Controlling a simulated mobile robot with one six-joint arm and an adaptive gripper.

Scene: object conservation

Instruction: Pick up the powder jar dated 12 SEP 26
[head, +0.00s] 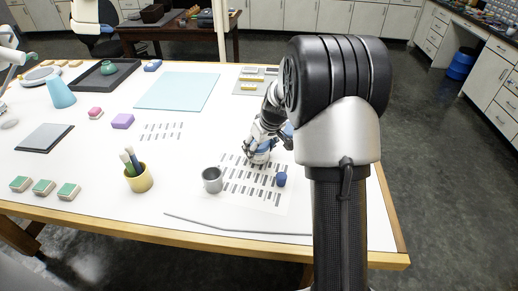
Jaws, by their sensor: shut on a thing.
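My gripper (258,156) is low over the white sheet with rows of dark marks, near the middle of the table. It is shut on a small pale and bluish thing, mostly hidden by the fingers. I cannot tell whether this is the powder jar, and no date can be read. A small dark blue container (281,180) stands on the sheet to the right and nearer, apart from the gripper. A grey metal cup (212,180) stands at the sheet's left edge.
A yellow pot (139,179) with brushes stands left of the cup. Several green-topped blocks (44,188) lie at the front left. A pale blue mat (178,91) lies behind. A thin grey rod (235,229) lies along the front edge.

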